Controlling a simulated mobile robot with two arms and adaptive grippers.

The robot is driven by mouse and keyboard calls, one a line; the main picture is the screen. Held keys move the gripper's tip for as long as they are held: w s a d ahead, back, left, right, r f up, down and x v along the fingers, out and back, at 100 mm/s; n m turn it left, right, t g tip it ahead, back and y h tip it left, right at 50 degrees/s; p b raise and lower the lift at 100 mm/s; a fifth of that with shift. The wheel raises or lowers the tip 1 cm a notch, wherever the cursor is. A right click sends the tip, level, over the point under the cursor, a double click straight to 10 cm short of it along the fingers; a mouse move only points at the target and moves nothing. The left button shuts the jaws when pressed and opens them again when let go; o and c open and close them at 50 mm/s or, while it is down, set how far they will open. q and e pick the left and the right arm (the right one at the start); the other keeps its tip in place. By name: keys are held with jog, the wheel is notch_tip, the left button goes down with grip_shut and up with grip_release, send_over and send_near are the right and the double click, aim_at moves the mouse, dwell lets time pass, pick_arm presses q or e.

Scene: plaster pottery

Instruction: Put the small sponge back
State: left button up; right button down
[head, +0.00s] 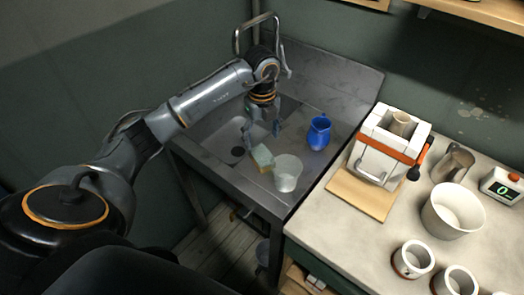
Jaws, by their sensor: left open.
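The small sponge (263,158), pale green on top with a yellowish side, lies near the front edge of the grey metal sink unit (313,167). It is right of the sink basin (226,137) and beside a whitish translucent cup (286,174). My left gripper (262,140) is open just behind and above the sponge, fingers pointing down. I see nothing between its fingers, and the sponge appears apart from them. My right gripper is not in view.
A blue jug (319,132) stands on the sink unit behind the cup. The tap (258,22) rises behind my left wrist. On the right, the worktop (325,230) holds a white press-like box (384,148), a white bowl (453,211), a metal pitcher (453,163) and several white cups.

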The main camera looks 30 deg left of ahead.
pick_arm(q)
jog(key=shift+r+b, duration=0.35)
jog(key=shift+r, duration=1.85)
jog(key=shift+s+f, duration=0.1)
